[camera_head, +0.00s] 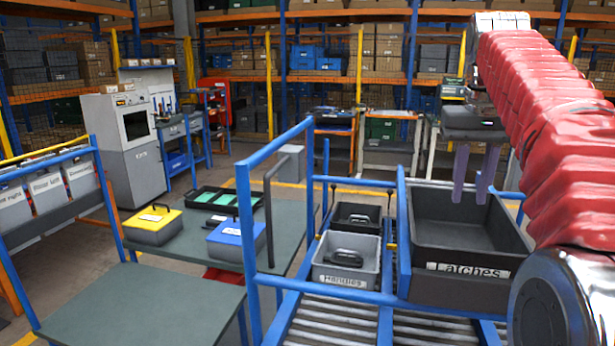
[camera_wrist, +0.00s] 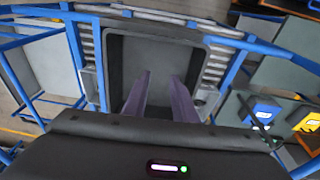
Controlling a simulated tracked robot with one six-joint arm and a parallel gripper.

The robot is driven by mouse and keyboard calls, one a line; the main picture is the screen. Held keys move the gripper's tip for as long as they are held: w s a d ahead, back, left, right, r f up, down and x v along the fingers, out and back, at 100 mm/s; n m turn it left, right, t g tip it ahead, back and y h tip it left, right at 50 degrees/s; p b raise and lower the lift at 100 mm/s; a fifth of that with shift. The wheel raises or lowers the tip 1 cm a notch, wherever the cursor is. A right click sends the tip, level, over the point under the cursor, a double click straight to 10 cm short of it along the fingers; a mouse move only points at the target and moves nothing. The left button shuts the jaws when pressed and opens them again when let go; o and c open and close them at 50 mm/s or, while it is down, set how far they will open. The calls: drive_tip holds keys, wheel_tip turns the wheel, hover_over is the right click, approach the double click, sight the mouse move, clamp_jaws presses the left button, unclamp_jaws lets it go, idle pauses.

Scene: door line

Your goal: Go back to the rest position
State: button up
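My gripper (camera_head: 473,198) hangs from the red-sleeved arm at the right, with its two purple fingers pointing down. The fingers are apart with nothing between them, as the wrist view also shows (camera_wrist: 160,82). They are over the large dark bin labelled Latches (camera_head: 458,281), which stands on the roller line. In the wrist view the bin (camera_wrist: 205,62) lies beyond the fingertips, and its visible floor looks empty. Part of the bin is hidden behind the fingers and the gripper body.
A grey bin labelled Handles (camera_head: 343,278) holds a dark handle, left of the Latches bin. Blue rails (camera_head: 249,255) frame the rollers. A yellow-lidded box (camera_head: 153,226), a blue-lidded box (camera_head: 237,240) and a black tray (camera_head: 213,200) stand on the table to the left.

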drive_tip(key=s+a+f+n+t, duration=0.1)
drive_tip(key=s+a+f+t, duration=0.1)
drive_tip(key=s+a+f, duration=0.5)
drive_tip(key=s+a+f+n+t, duration=0.1)
drive_tip(key=s+a+f, duration=0.6)
drive_tip(key=s+f, duration=0.8)
wheel_tip(320, 180, down, 4)
drive_tip(key=shift+s+r+n+t+y, duration=0.2)
drive_tip(key=shift+s+n+t+y, duration=0.1)
drive_tip(key=shift+n+t+y, duration=0.15)
idle(0.4)
